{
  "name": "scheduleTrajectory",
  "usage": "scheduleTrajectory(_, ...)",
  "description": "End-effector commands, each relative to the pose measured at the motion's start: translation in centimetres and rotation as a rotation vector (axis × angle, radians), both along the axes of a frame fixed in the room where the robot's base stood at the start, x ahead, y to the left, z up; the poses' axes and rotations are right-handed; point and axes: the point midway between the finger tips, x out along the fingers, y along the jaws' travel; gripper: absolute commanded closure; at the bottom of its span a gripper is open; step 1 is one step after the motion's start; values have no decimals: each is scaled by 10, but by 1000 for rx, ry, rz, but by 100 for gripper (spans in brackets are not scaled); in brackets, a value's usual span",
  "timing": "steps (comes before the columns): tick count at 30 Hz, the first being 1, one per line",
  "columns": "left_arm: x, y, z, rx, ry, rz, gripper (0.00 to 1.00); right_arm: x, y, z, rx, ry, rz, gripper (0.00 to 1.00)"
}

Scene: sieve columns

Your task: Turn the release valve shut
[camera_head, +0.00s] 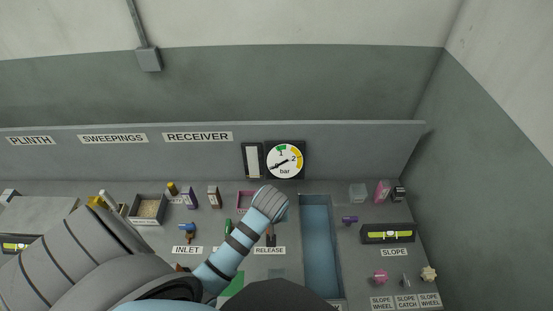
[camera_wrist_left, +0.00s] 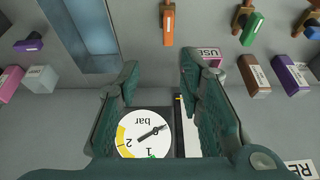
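The release valve has an orange lever (camera_wrist_left: 167,24) at the top of the left wrist view, with its brown body cut off by the frame edge. In the head view the valve (camera_head: 271,239) shows small, just behind the RELEASE label (camera_head: 269,250) and close beside my arm. Its lever lies along the front-to-back direction. My left gripper (camera_wrist_left: 158,66) is open, with nothing between its fingers, and is apart from the lever. In the head view my left wrist hides the gripper's fingers. My right gripper is in neither view.
A green lever (camera_wrist_left: 252,28) and the blue INLET valve (camera_head: 190,231) stand beside the release valve. The pressure gauge (camera_head: 285,160) is on the back panel, its needle at the low end. A blue trough (camera_head: 317,235) lies right of the valve. Purple and brown blocks (camera_wrist_left: 290,76) stand behind.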

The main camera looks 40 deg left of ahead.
Motion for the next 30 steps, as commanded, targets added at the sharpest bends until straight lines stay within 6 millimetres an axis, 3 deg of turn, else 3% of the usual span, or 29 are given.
scheduleTrajectory(8, 18, 22, -71, 2, 8, 13, 66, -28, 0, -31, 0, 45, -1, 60)
scheduleTrajectory(15, 33, 32, -116, 2, 7, 10, 66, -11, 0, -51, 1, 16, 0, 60)
scheduleTrajectory(20, 37, 34, -124, 1, 6, 8, 66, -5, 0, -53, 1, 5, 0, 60)
scheduleTrajectory(26, 37, 34, -123, 2, 5, 7, 66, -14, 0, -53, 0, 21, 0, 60)
scheduleTrajectory(30, 37, 34, -123, 2, 5, 7, 83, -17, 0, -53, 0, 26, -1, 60)
